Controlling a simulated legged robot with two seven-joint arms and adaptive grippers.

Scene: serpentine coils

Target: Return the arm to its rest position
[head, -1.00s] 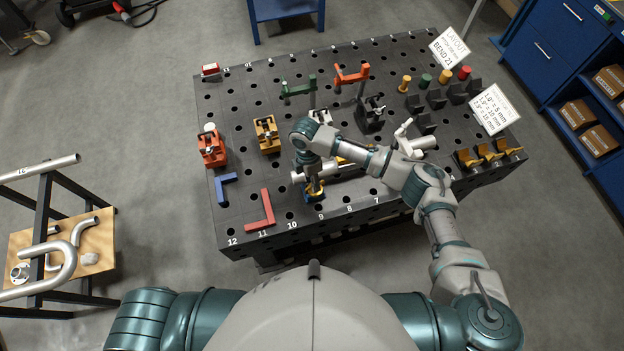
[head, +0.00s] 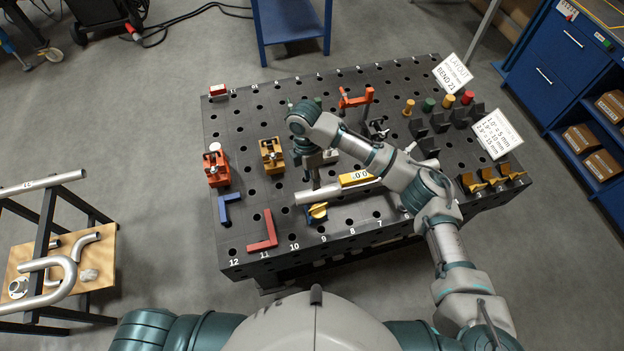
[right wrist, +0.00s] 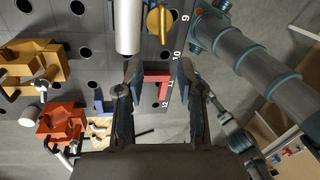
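My right arm reaches over the black perforated fixture table (head: 240,180). My right gripper (head: 315,182) points down beside the left part of a silver pipe (head: 345,193). In the right wrist view the gripper (right wrist: 158,68) is open, with nothing between its two dark fingers. The pipe's end (right wrist: 128,28) and a yellow-topped clamp (right wrist: 158,24) lie beyond the fingertips there, apart from them. In the head view this clamp (head: 317,211) stands just in front of the pipe. My left gripper is not in view.
A yellow level (head: 357,178) rests along the pipe. Orange (head: 272,156) and red (head: 217,166) clamps stand left, near blue (head: 229,207) and red (head: 264,232) angle pieces. Another red clamp (head: 355,97) rises behind my arm. A rack with bent tubes (head: 62,265) stands left of the table.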

